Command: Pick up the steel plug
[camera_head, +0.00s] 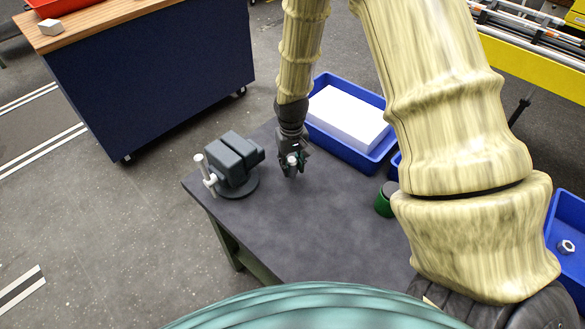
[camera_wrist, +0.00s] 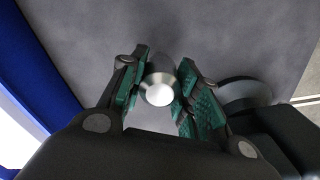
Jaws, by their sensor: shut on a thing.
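The steel plug (camera_wrist: 160,92) is a small round shiny metal piece seen end-on between the green-padded fingers in the wrist view. My gripper (camera_wrist: 158,98) is shut on it. In the head view the plug (camera_head: 292,160) shows as a small pale spot at the fingertips. My gripper (camera_head: 291,164) points down over the dark table (camera_head: 290,222), just right of the vise. I cannot tell whether the plug touches the tabletop.
A grey vise (camera_head: 234,160) on a round base stands close left of my gripper. A blue bin (camera_head: 358,152) with a white block is behind it to the right. A green cylinder (camera_head: 384,203) stands farther right. A blue bin with a nut (camera_head: 566,247) is at the right edge. The table's front middle is clear.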

